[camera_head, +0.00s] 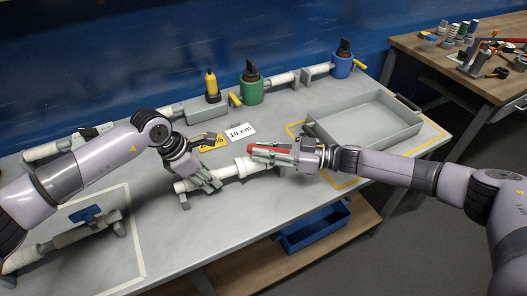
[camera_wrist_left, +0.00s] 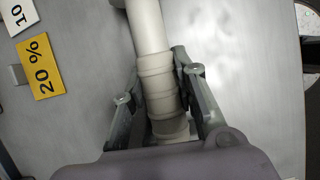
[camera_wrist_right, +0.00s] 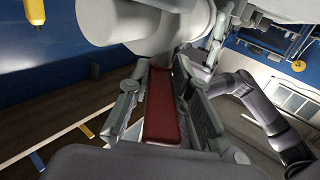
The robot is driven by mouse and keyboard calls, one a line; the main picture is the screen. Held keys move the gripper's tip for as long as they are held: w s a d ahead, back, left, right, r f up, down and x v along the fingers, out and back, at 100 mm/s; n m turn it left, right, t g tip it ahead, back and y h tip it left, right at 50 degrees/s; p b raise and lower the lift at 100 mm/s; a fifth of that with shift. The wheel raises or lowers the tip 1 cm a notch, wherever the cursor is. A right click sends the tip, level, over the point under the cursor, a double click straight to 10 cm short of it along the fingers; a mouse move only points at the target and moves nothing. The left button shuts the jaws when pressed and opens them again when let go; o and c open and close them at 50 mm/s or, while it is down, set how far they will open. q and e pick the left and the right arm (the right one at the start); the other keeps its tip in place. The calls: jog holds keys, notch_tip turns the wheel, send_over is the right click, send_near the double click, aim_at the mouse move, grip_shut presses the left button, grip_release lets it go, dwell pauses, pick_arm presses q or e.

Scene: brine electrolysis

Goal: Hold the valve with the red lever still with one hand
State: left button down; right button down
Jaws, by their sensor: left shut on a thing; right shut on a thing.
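The valve with the red lever is a white pipe piece (camera_head: 240,167) lying in the middle of the table, its red lever (camera_head: 265,150) at its right part. My left gripper (camera_head: 212,183) is shut on the left part of the white pipe; in the left wrist view the pipe (camera_wrist_left: 156,75) runs between the fingers. My right gripper (camera_head: 275,154) is shut on the red lever; in the right wrist view the lever (camera_wrist_right: 162,108) lies between the fingers with the white valve body (camera_wrist_right: 135,20) beyond it. The right fingers partly hide the lever in the head view.
A grey tray (camera_head: 366,142) stands at the right inside a yellow outline. A valve with a blue lever (camera_head: 86,214) lies at the left in a white outline. Yellow (camera_head: 211,142) and white (camera_head: 241,131) cards lie behind the pipe. Green (camera_head: 251,92) and blue (camera_head: 342,68) holders stand at the back.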

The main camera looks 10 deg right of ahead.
pick_arm(q)
jog(key=shift+s+d, duration=0.15)
jog(key=shift+d, duration=0.05)
pick_arm(e)
jog(key=n+g, duration=0.1)
jog(key=g, duration=0.1)
jog(key=w+n+g, duration=0.1)
jog(key=n+g, duration=0.1)
jog(key=g, duration=0.1)
jog(key=shift+a+r+y, duration=0.1)
jog(key=shift+y, duration=0.3)
jog(key=shift+w+n+g, duration=0.2)
jog(key=shift+n+g, duration=0.4)
jog(key=shift+g, duration=0.15)
jog(key=shift+w+n+g, duration=0.2)
jog(key=shift+n+g, duration=0.4)
jog(key=shift+g, duration=0.15)
jog(key=shift+s+n+g, duration=0.25)
jog(key=shift+n+g, duration=0.05)
jog(key=shift+g, duration=0.3)
jog(key=c, duration=1.8)
grip_release()
jog(key=shift+c, duration=0.2)
pick_arm(q)
jog(key=shift+a, duration=0.15)
pick_arm(e)
jog(key=o, duration=0.4)
notch_tip(320, 180, up, 10)
